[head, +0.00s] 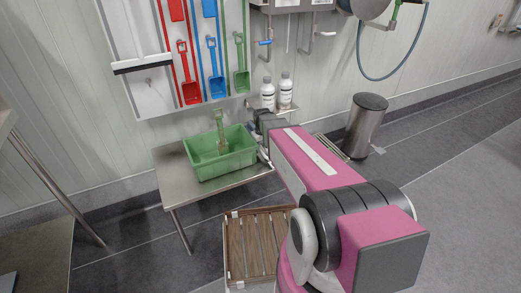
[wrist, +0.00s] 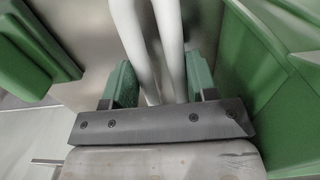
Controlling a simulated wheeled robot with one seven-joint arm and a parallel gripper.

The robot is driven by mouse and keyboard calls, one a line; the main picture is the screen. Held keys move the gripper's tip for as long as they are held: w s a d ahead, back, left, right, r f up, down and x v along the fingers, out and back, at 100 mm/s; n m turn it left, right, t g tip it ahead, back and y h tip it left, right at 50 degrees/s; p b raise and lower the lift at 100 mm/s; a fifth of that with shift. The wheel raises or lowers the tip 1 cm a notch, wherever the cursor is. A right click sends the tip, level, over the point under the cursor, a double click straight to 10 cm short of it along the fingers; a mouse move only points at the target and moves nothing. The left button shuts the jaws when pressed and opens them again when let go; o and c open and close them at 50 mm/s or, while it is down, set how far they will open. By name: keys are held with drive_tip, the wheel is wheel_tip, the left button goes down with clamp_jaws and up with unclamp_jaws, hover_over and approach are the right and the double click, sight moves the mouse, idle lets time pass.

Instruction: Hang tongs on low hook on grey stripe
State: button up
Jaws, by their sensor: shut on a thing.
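In the wrist view, two pale grey rods, the arms of the tongs (wrist: 168,35), run between the green finger pads of my gripper (wrist: 162,85). My gripper is shut on them. In the head view my gripper (head: 264,153) is at the right end of the green crate, mostly hidden by my arm. The tongs cannot be made out clearly there. A small hook (head: 149,80) shows on the pale grey stripe (head: 153,100) of the wall board, below the black-edged squeegee. The tongs are apart from this hook.
The green crate (head: 205,170) stands on a steel table (head: 173,180), with a green tool (head: 221,130) standing in it. Red, blue and green shovels (head: 241,80) hang right of the grey stripe. Two white bottles (head: 267,94) are on a shelf. A slatted wooden crate (head: 252,245) is on the floor.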

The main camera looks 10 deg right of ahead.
drive_tip(key=shift+s+f, duration=0.1)
drive_tip(key=shift+f, duration=0.6)
drive_tip(key=o, duration=1)
drive_tip(key=shift+f, duration=0.15)
